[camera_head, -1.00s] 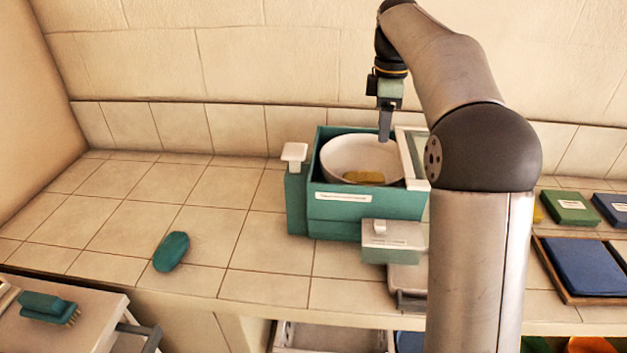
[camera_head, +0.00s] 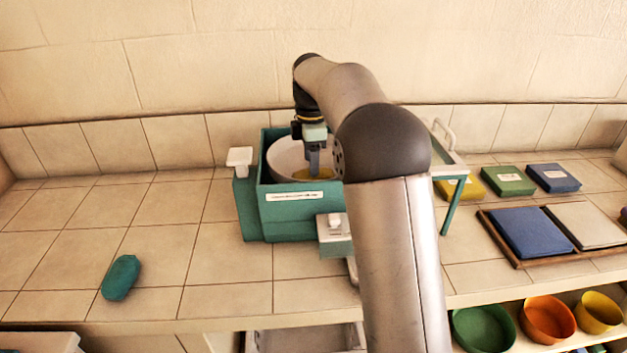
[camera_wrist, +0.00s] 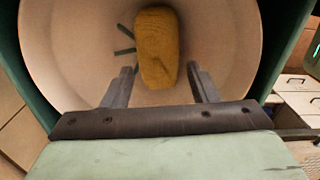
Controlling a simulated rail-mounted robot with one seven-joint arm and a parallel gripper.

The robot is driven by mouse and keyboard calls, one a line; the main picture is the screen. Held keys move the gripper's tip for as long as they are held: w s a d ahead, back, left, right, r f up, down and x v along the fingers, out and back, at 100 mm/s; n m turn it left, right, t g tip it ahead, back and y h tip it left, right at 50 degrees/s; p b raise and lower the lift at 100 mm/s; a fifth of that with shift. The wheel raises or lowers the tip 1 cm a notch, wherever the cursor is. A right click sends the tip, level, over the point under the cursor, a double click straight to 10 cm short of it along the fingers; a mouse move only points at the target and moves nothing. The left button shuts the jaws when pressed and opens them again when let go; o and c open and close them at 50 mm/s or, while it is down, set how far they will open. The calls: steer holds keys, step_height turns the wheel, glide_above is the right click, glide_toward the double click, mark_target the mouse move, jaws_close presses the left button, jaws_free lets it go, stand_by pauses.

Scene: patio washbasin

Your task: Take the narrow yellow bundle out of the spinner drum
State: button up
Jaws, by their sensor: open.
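The narrow yellow bundle (camera_wrist: 157,50) lies in the pale spinner drum (camera_wrist: 75,60), seen from above in the wrist view. In the head view the bundle (camera_head: 312,174) shows only in part behind the drum's front edge. The drum (camera_head: 285,155) sits in a teal spinner housing (camera_head: 290,215). My gripper (camera_wrist: 163,82) is open, with one finger on each side of the bundle's near end and gaps visible on both sides. In the head view my gripper (camera_head: 314,170) reaches down into the drum. My arm hides the drum's right side.
The housing walls and drum rim surround my gripper closely. A white-topped teal post (camera_head: 239,160) stands at the housing's left, and a small box (camera_head: 335,232) at its front. A teal oval object (camera_head: 121,277) lies on the tiled counter at left. That counter is otherwise mostly clear.

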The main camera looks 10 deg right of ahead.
mark_target(325, 173)
steer(key=f, duration=0.5)
steer(key=shift+w+d+f, duration=0.1)
steer(key=shift+d, duration=0.2)
steer(key=shift+c, duration=0.3)
steer(key=c, duration=0.7)
